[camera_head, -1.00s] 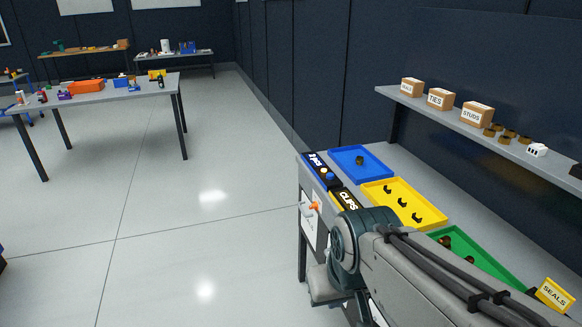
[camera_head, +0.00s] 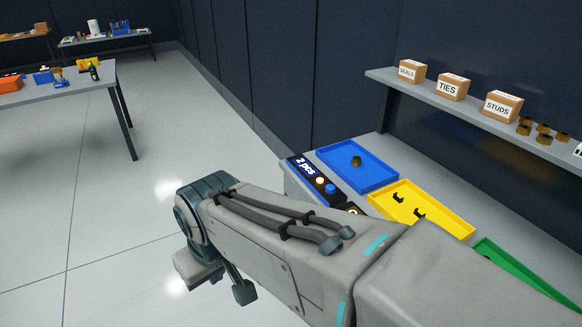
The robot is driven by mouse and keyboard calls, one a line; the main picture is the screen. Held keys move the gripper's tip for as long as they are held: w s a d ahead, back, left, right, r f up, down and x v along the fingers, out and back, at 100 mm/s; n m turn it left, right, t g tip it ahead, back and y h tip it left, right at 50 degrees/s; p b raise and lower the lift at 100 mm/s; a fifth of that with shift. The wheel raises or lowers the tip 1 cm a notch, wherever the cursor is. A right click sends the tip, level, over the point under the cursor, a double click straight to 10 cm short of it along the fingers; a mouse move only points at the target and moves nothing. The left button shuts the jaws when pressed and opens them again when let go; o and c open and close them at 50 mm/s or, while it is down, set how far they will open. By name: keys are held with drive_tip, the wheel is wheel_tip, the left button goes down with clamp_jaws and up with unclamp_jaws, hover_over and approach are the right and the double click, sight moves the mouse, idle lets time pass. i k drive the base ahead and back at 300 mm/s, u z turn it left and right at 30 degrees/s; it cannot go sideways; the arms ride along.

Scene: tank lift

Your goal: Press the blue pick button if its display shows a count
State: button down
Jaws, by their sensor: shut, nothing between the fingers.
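A dark panel with a blue display (camera_head: 305,166) sits at the left edge of the bench, in front of the blue bin (camera_head: 384,184). The display reads "2 pcs" in white letters. Just below it on the panel are a pale lit lamp (camera_head: 320,181) and the round blue pick button (camera_head: 330,188). The blue bin holds one small brown part (camera_head: 356,160). My arm crosses the lower picture, its bend left of the bench and short of the panel. My gripper and fingers are not clearly visible; nothing of mine is seen touching the button.
A yellow bin (camera_head: 455,222) with dark clips and a green bin (camera_head: 510,268) stand to the right. My arm hides most of the yellow bin's panel. A shelf (camera_head: 470,103) with labelled boxes runs behind. Another table (camera_head: 95,84) stands at left, with open floor between.

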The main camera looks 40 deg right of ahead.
sight(330, 188)
drive_tip(key=z, duration=0.55)
drive_tip(key=i, duration=0.95)
drive_tip(key=z, duration=0.65)
